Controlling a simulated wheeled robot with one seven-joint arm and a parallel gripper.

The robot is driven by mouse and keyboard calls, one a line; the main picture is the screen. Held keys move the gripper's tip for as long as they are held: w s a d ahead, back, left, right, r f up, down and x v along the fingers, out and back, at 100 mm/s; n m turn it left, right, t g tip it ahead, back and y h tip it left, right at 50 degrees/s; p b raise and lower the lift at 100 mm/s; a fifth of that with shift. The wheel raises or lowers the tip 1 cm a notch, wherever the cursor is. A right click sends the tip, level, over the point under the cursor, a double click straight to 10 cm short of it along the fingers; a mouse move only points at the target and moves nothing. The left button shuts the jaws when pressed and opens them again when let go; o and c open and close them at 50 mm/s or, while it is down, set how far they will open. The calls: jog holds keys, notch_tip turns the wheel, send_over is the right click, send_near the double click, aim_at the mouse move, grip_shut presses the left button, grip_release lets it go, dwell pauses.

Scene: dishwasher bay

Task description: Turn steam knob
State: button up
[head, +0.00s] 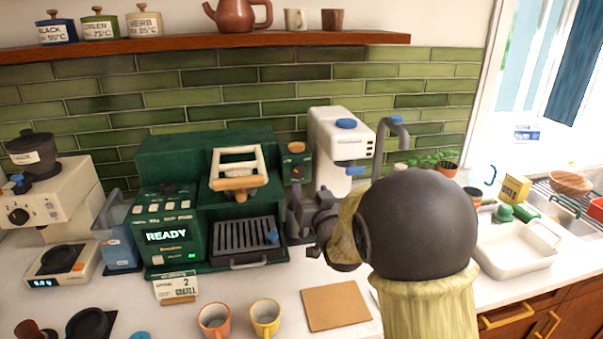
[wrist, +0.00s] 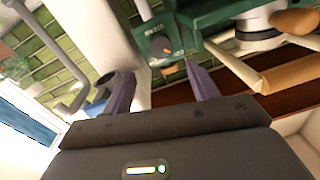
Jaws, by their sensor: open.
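The green coffee machine (head: 165,150) stands against the tiled wall with its display reading READY. In the wrist view a dark grey knob with an orange mark (wrist: 160,46) sits on a green panel, ahead of and between my fingers. My gripper (wrist: 162,86) is open and its fingers are apart, with nothing between them. In the head view my gripper (head: 303,212) is low in front of the panel, partly hidden by my wrist.
A white appliance with a blue lid (head: 340,140) stands just right of the panel. Left of the panel are a wooden-handled part (head: 238,170) and the drip tray (head: 246,236). Two mugs (head: 215,320) (head: 265,316) and a brown board (head: 336,306) lie in front.

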aim_at(300, 173)
jog(key=p+x, duration=0.2)
jog(key=x, duration=0.7)
jog(key=shift+w, duration=0.1)
jog(key=c, duration=1)
